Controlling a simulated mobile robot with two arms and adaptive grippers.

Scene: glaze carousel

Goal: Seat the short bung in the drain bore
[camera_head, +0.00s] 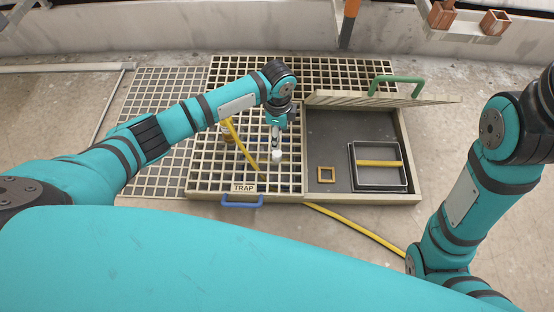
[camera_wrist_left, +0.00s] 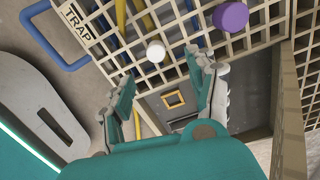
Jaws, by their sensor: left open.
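A small white round piece (camera_head: 277,156) is at the grate just below my left gripper (camera_head: 276,140). In the left wrist view the white piece (camera_wrist_left: 156,51) lies just beyond the gap between the fingertips of my left gripper (camera_wrist_left: 161,68), which is open and empty. A purple round piece (camera_wrist_left: 231,17) is at the grate to its right; I cannot make it out in the head view. I cannot tell which piece is the short bung. The drain bore is not clearly seen. My right gripper is out of view.
The grate (camera_head: 215,178) bears a TRAP sign (camera_head: 243,188) and a blue handle (camera_head: 242,203). Right of it is an open box (camera_head: 330,135) with a raised green-handled lid (camera_head: 396,86), a small square frame (camera_head: 326,174) and a tray (camera_head: 380,186). A yellow hose (camera_head: 355,228) crosses the floor.

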